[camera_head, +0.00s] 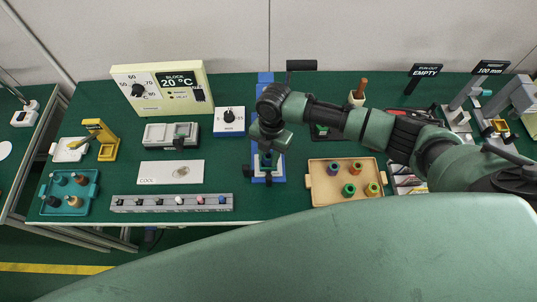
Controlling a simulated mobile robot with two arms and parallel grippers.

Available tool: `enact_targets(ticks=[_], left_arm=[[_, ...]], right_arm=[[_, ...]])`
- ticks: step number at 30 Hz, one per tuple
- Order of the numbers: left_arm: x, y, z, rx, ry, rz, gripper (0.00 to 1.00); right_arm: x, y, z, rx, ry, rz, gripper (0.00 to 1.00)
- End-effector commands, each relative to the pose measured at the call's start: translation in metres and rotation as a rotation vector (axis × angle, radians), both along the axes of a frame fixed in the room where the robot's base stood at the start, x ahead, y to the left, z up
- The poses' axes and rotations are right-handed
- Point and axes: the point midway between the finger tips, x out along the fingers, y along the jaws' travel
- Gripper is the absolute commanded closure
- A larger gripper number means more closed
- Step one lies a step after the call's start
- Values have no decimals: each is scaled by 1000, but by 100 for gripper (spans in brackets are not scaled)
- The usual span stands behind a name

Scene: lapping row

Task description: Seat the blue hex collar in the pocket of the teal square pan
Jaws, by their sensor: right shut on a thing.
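My right gripper (265,170) points down over a blue stand (265,77) at the middle of the bench. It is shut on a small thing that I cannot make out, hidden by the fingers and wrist. A teal, roughly square pan (48,209) is at the far left and holds several small round pieces. It is well apart from my right gripper; I cannot make out a pocket. A small blue ring-like piece (335,168) sits in the beige tray (318,195); its shape is too small to call hex. My left gripper is not in view.
The beige tray also holds orange, green and yellow pieces. A grey rack (120,204) with several knobs lies along the front edge. A cream block-heater box (122,75), a blue-white dial box (229,132) and a yellow press (107,150) stand behind. Green bench shows between them.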

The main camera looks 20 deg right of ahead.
Motion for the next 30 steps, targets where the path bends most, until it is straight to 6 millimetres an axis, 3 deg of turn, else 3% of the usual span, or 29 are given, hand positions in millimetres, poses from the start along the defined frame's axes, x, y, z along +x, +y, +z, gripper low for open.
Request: enact_targets(ticks=[30], left_arm=[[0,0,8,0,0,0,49]], right_arm=[[0,0,6,0,0,0,100]])
